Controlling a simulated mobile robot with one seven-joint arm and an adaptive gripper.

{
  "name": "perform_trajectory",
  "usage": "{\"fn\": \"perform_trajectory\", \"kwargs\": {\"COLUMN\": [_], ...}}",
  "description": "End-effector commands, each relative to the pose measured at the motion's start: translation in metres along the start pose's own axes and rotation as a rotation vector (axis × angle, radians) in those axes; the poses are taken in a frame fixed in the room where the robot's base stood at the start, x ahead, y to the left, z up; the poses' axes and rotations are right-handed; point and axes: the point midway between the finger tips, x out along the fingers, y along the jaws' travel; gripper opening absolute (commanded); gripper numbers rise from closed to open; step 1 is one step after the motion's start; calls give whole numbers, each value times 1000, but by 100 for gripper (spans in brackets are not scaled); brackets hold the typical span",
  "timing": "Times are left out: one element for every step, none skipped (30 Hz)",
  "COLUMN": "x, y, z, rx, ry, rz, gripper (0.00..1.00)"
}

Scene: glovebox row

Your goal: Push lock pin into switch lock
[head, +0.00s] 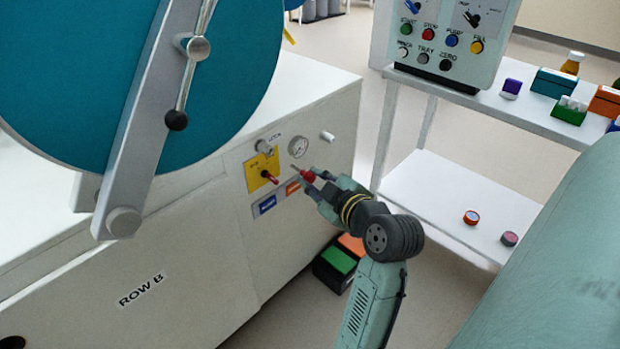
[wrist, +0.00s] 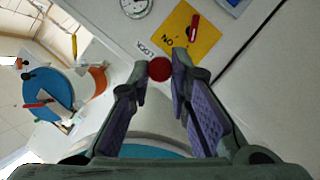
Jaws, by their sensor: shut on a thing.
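The lock pin (head: 308,177) has a red head and a thin shaft that points toward the panel. Its red head also shows in the wrist view (wrist: 159,69). My gripper (head: 313,183) is shut on the head, which sits between both fingertips in the wrist view (wrist: 160,72). The pin's tip appears apart from the panel. The switch is a yellow plate (head: 257,165) with a red handle (head: 269,177). A small round metal fitting (head: 263,146) sits above it, beside the LOCK label (head: 274,136). In the wrist view the pin head hides what lies behind it, beside the LOCK label (wrist: 145,47).
A gauge (head: 298,147) and a pale knob (head: 327,136) are on the same panel. A large teal door (head: 200,80) with a grey bar stands left. A shelf table (head: 540,110) stands right.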

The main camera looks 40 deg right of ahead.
Motion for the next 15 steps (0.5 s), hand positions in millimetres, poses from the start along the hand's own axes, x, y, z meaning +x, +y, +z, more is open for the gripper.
{"fn": "perform_trajectory", "kwargs": {"x": [0,0,0,0,0,0,0,0,0,0,1,1,2,3,6], "y": [0,0,0,0,0,0,0,0,0,-1,-1,-1,-1,0,-1], "z": [0,0,0,0,0,0,0,0,0,0,0,0,0,-2,-3], "rx": [-1,0,0,0,0,0,0,0,-1,-1,-2,-3,-3,-2,-2], "ry": [0,0,0,0,0,0,0,1,1,1,2,2,2,2,3], "rz": [1,1,0,0,0,0,0,0,0,-1,-1,-1,-2,-2,-4], "gripper": [0,0,0,0,0,0,0,0,0,0,0,0,0,0,0]}}
